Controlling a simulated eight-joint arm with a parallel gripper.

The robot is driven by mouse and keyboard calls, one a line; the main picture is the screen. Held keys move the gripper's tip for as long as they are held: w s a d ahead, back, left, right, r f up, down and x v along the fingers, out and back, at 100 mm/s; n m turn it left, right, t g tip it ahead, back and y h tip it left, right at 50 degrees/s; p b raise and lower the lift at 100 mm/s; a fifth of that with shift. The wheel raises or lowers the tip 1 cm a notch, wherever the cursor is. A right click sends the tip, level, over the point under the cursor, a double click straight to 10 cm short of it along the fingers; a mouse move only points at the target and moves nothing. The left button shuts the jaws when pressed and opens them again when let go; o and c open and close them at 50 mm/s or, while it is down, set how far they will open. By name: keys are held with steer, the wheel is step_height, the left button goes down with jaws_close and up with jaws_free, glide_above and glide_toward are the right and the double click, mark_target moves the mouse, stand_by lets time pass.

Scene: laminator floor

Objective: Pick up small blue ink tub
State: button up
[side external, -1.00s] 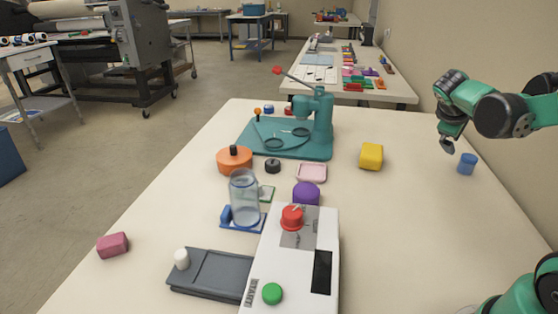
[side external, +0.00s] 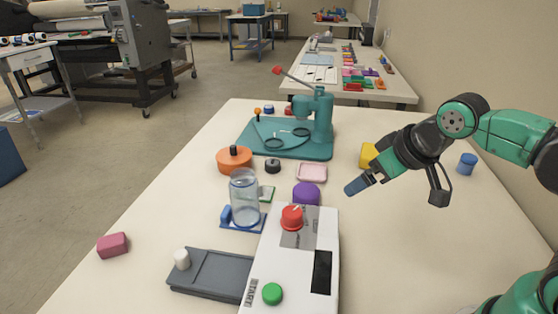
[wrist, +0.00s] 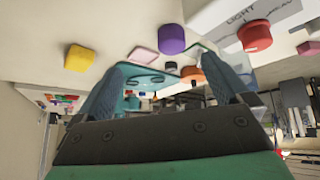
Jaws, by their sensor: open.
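The small blue ink tub (side external: 467,163) stands upright on the right side of the cream table, near the wall side. My gripper (side external: 356,186) is left of the tub and apart from it, raised over the table and pointing left. The wrist view shows my gripper (wrist: 161,64) open, with its two blue-grey fingers spread and nothing between them. I cannot see the tub in the wrist view.
A yellow block (side external: 368,155) is partly behind my wrist. A purple tub (side external: 306,194), a pink dish (side external: 312,172) and a teal press (side external: 320,118) stand to the left. A white control box (side external: 300,255) is in front.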

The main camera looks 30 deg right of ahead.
steer(key=shift+a+f+y, duration=0.1)
steer(key=shift+a+y, duration=0.3)
steer(key=shift+a, duration=0.3)
steer(key=shift+d, duration=0.1)
